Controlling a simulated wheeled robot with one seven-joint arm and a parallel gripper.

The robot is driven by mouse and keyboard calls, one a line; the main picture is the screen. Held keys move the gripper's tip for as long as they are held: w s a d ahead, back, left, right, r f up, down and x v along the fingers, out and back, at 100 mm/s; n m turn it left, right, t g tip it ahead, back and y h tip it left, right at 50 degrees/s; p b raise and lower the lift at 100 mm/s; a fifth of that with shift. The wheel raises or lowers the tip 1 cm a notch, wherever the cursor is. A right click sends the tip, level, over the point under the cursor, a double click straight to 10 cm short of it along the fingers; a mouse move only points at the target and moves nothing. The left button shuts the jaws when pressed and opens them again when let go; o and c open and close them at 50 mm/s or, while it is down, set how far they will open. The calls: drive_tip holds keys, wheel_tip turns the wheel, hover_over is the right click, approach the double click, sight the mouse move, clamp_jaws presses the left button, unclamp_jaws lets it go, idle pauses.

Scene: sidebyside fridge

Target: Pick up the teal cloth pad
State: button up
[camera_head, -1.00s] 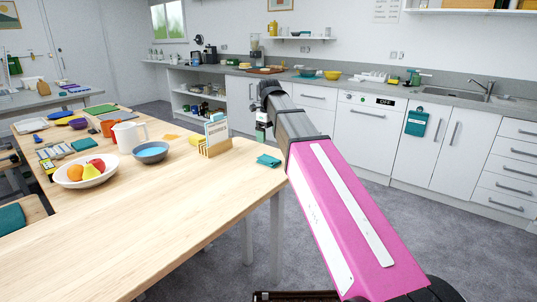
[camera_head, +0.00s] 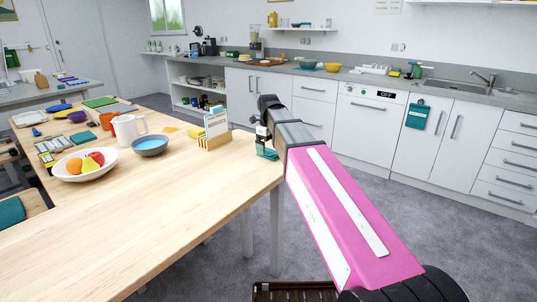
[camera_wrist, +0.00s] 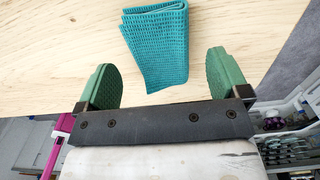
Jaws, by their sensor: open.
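The teal cloth pad (camera_wrist: 157,42) is folded and lies on the pale wooden table, near its right end. In the wrist view its near end reaches between the two green fingers of my gripper (camera_wrist: 164,65), with a gap on each side. My gripper is open and empty. In the head view my gripper (camera_head: 263,141) is low at the table's right edge and hides part of the pad (camera_head: 270,154). I cannot tell whether the fingertips touch the table.
On the wooden table (camera_head: 150,215), a card holder (camera_head: 214,134), a blue-grey bowl (camera_head: 150,147), a white jug (camera_head: 126,131) and a fruit bowl (camera_head: 103,171) stand left of my gripper. The near tabletop is clear. White counter cabinets (camera_head: 360,130) stand beyond the floor gap.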

wheel_tip(320, 180, down, 2)
drive_tip(key=shift+f, duration=0.1)
drive_tip(key=c, duration=1)
drive_tip(key=shift+r, duration=0.8)
wheel_tip(320, 180, up, 2)
drive_tip(key=shift+r, duration=0.25)
drive_tip(key=s+a+r, duration=0.7)
drive_tip(key=s+a, duration=0.1)
drive_tip(key=shift+s, duration=0.25)
